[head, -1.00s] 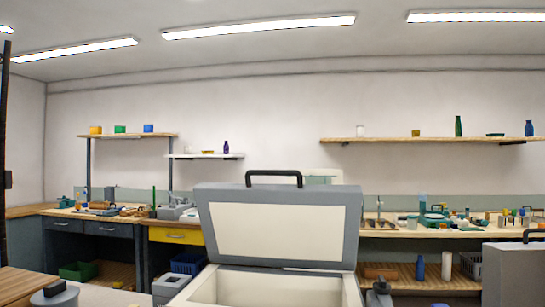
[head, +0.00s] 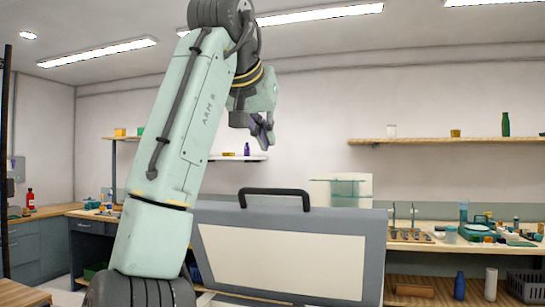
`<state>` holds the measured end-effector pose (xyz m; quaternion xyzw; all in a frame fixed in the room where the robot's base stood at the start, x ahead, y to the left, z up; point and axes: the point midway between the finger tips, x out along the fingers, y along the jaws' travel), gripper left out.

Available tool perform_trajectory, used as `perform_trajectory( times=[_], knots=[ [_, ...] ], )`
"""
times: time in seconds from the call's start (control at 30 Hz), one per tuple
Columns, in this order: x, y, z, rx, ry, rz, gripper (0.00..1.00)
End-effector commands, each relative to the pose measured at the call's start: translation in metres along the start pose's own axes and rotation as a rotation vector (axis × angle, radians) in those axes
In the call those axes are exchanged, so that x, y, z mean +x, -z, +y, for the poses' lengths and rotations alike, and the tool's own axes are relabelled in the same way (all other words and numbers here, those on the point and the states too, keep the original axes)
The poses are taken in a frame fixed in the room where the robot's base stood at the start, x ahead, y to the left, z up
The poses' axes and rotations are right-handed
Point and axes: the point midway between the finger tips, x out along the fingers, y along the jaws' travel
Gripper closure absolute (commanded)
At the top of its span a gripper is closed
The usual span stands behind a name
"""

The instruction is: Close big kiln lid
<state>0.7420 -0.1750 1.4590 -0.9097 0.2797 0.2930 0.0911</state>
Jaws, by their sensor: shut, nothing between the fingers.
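The big kiln lid (head: 282,262) stands open, tilted up, with its pale inner panel facing me and a grey frame around it. Its black handle (head: 275,193) is on the top edge. The kiln body below the lid is mostly out of view at the bottom. My gripper (head: 264,143) is above and slightly left of the handle in the picture, pointing down, with its fingers shut and empty. It is apart from the lid. My arm hides part of the area left of the lid.
A workbench (head: 460,238) with tools and small bottles runs along the back wall at right. A long wall shelf (head: 430,141) is above it. A small white shelf (head: 252,157) shows behind my gripper. A wooden surface (head: 25,293) is at lower left.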

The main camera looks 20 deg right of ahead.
Motion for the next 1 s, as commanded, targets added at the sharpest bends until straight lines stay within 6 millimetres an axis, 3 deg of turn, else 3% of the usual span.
perform_trajectory(
  times=[0.47,0.7,1.0],
  knots=[
    [0.096,0.001,-0.002,-0.001,0.001,0.0,1.0],
    [0.086,-0.026,-0.003,-0.001,0.002,0.004,1.0],
    [0.081,-0.038,-0.002,-0.002,0.001,0.004,1.0]
  ],
)
